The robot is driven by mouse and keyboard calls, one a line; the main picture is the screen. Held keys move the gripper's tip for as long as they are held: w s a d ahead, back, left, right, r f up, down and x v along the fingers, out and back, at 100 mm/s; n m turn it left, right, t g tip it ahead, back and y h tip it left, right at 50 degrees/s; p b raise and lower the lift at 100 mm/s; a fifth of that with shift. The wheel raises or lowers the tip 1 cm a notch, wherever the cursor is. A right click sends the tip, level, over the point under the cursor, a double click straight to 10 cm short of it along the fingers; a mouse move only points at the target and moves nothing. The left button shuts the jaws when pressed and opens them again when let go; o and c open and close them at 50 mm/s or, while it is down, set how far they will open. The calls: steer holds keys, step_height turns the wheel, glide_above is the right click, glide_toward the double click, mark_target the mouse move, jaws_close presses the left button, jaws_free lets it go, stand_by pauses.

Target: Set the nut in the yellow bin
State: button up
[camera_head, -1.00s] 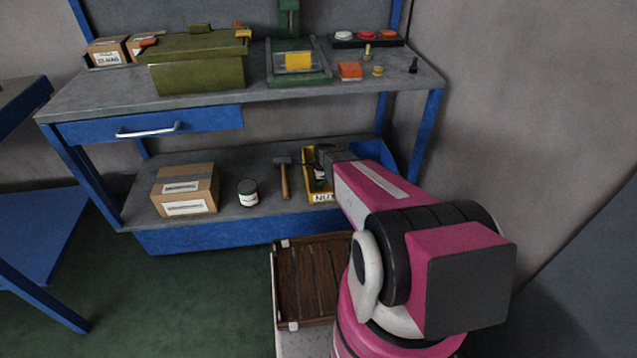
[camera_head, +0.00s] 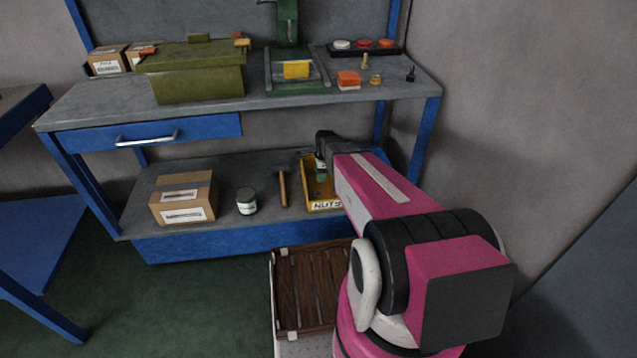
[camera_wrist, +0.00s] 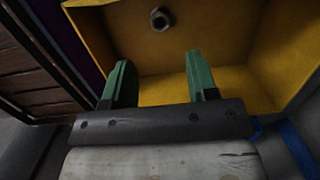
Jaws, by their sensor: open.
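The yellow bin (camera_head: 307,180), labelled NUTS, stands on the lower shelf of the workbench; its yellow wall also fills much of the wrist view (camera_wrist: 230,97). A dark grey nut (camera_wrist: 159,18) lies inside the bin, on the yellow surface, apart from my fingers. My gripper (camera_wrist: 159,78) is open, with its two green fingers spread and nothing between them. In the head view my gripper (camera_head: 322,172) is over the bin, partly hiding its inside. The nut cannot be made out in the head view.
The bench top (camera_head: 215,112) above holds a green toolbox (camera_head: 199,78) and small parts. A wooden slatted crate (camera_head: 308,287) is below in front.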

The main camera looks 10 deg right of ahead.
steer(key=s+d+r+n, duration=0.1)
steer(key=s+r+n, duration=0.6)
steer(key=s+n, duration=0.2)
steer(key=s+r+n+h, duration=0.1)
steer(key=s+r+n, duration=0.6)
steer(key=s, duration=0.5)
steer(key=shift+s+d+n, duration=0.35)
steer(key=shift+d+n, duration=0.05)
steer(key=shift+n, duration=0.6)
